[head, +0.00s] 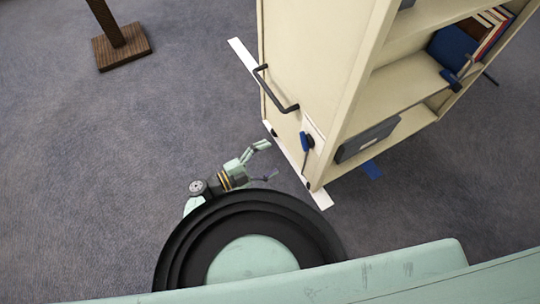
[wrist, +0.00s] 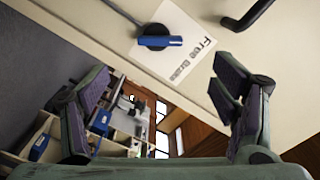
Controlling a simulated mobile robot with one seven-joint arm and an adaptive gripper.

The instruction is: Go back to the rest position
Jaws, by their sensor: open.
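My gripper (head: 265,160) is low over the floor, beside the end panel of a cream shelf cart (head: 305,70). In the wrist view my gripper (wrist: 165,90) has its two fingers wide apart with nothing between them. The cart's cream panel (wrist: 270,50) fills the top and right of that view. A blue-handled brake lever (wrist: 160,41) on a white label (wrist: 185,45) shows on the panel, apart from the fingers. The same blue lever (head: 305,141) shows in the head view, to the right of my gripper.
A black handle (head: 275,90) sticks out from the cart's end panel. A grey box (head: 367,139) stands on the low shelf, and books (head: 490,35) stand at the far end. A brown post base (head: 122,47) stands at upper left. The carpet (head: 90,170) on the left is clear.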

